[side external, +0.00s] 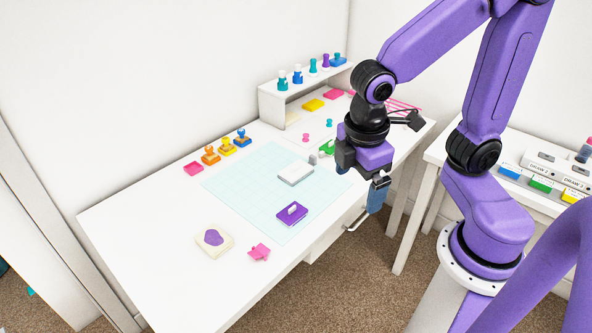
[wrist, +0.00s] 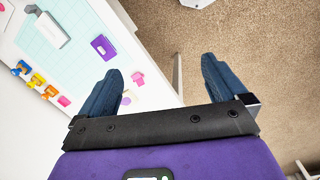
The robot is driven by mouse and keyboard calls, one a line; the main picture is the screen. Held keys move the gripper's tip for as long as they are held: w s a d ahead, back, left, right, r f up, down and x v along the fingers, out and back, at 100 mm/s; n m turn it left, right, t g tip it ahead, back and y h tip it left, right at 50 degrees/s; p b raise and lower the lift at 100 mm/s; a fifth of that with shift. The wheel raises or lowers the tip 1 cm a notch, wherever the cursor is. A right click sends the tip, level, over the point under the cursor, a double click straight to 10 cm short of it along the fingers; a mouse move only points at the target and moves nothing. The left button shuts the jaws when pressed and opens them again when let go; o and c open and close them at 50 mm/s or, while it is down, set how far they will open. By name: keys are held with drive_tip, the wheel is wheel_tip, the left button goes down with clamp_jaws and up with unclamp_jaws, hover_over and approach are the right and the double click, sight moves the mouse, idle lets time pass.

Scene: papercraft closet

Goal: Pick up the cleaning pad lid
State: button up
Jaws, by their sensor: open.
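A flat white-and-grey box (side external: 296,173), which looks like the cleaning pad with its lid on, lies on the teal grid mat; a small grey upright piece stands at its far right end. The box is also at the upper left of the wrist view (wrist: 50,31). My gripper (side external: 377,192) hangs at the desk's front edge, to the right of the box and apart from it. In the wrist view my gripper (wrist: 161,68) is open, with nothing between its two blue fingers. A seam between lid and pad is too small to make out.
A purple pad (side external: 292,214) lies on the mat (side external: 245,185) nearer the camera. Several stamps (side external: 227,147) line the back. A shelf (side external: 285,105) stands at the far end. The mat between is clear.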

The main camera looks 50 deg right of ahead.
drive_tip(key=w+a+f+n+h, duration=0.1)
drive_tip(key=w+a+h, duration=0.1)
drive_tip(key=w, duration=0.5)
drive_tip(key=w+a+f+h, duration=0.1)
drive_tip(key=w+f, duration=0.1)
drive_tip(key=w, duration=0.5)
drive_tip(key=w+f+n+h, duration=0.1)
drive_tip(key=w+f+h, duration=0.3)
drive_tip(key=w, duration=0.7)
drive_tip(key=n+g+h, duration=0.1)
drive_tip(key=n+h, duration=0.1)
drive_tip(key=h, duration=0.3)
approach(296, 165)
drive_tip(key=x, duration=1.1)
drive_tip(key=shift+d, duration=0.1)
drive_tip(key=c, duration=1.1)
